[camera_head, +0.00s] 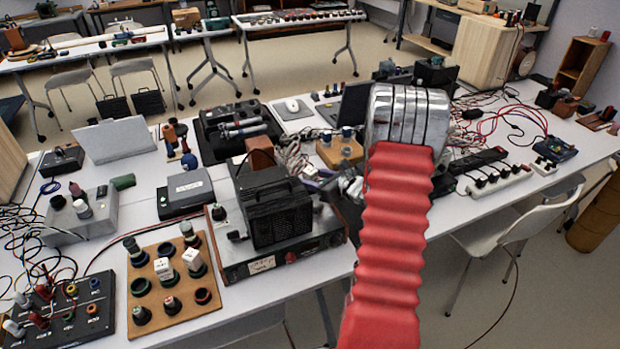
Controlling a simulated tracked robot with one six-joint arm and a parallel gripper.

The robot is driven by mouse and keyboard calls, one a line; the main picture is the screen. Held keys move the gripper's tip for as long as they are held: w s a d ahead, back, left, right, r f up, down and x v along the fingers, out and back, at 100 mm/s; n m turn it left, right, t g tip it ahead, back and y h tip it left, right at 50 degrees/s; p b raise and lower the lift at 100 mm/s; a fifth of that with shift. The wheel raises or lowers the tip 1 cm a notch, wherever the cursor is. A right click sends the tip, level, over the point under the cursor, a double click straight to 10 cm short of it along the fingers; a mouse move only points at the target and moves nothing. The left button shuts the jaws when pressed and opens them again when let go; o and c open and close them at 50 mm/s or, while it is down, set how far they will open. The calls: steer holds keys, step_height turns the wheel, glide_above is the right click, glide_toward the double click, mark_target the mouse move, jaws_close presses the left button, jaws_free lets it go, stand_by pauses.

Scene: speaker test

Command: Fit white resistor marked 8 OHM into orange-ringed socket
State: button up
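A tan wooden board (181,318) lies on the near left of the table, with several round sockets and dark plugs. Two white block-shaped parts, one on the left (163,268) and one on the right (193,258), stand in it; their markings are too small to read, so I cannot tell which is 8 OHM. An empty-looking socket with a reddish ring (203,295) is at the board's right; another has a green ring (140,287). I cannot single out the orange ring. My red ribbed arm rises at centre right. Silver metal parts (350,187), probably my gripper, show beside it, mostly hidden.
A black box-shaped unit (277,213) sits on a long instrument between the board and my arm. A black jack panel (68,314) with cables lies left of the board. Red cables (520,118) and a power strip (500,180) lie right of my arm.

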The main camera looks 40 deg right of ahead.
steer(key=shift+s+r, duration=0.1)
steer(key=shift+r, duration=0.25)
steer(key=v, duration=1.1)
steer(key=shift+s, duration=0.35)
steer(key=shift+d+r, duration=0.1)
stand_by(0.3)
